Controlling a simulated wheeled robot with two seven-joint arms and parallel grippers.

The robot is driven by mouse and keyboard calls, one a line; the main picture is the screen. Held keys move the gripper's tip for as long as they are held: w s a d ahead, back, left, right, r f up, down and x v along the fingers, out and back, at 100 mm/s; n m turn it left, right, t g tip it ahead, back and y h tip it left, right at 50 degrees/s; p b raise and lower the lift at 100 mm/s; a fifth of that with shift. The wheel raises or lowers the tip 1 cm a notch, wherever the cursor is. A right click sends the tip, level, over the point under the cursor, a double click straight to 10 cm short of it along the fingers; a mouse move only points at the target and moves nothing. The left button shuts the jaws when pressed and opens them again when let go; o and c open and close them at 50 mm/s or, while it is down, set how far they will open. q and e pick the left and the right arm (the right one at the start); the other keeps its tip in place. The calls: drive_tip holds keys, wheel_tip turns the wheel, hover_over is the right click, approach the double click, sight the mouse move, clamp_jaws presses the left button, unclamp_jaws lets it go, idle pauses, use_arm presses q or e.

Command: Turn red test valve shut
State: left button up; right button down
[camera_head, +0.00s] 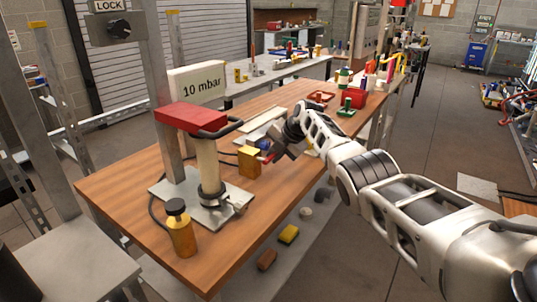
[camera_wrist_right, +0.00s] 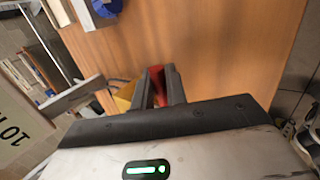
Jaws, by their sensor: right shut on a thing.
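The red test valve handle (camera_wrist_right: 155,78) sits between the two fingers of my right gripper (camera_wrist_right: 158,88) in the right wrist view, and the gripper is shut on it. In the head view only a small bit of red (camera_head: 265,146) shows beside the right gripper (camera_head: 268,153). The handle is beside a brass-yellow valve block (camera_head: 249,162) on the wooden table; this block also shows in the wrist view (camera_wrist_right: 125,98), partly hidden by the fingers. The handle's exact angle is hard to tell. My left gripper is not in view.
A stand with a red-topped device (camera_head: 190,118) and a "10 mbar" sign (camera_head: 198,87) stands left of the valve. A brass bottle (camera_head: 180,232) is at the table's (camera_head: 125,190) front. Red and green items (camera_head: 350,100) lie at the far end.

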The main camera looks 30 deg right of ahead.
drive_tip(key=shift+a+f, duration=0.1)
drive_tip(key=shift+f, duration=0.05)
drive_tip(key=c, duration=1.5)
unclamp_jaws()
drive_tip(key=shift+o, duration=0.2)
drive_tip(key=shift+r, duration=0.2)
drive_tip(key=shift+s+r, duration=0.2)
drive_tip(key=shift+r, duration=0.05)
drive_tip(key=v, duration=1.5)
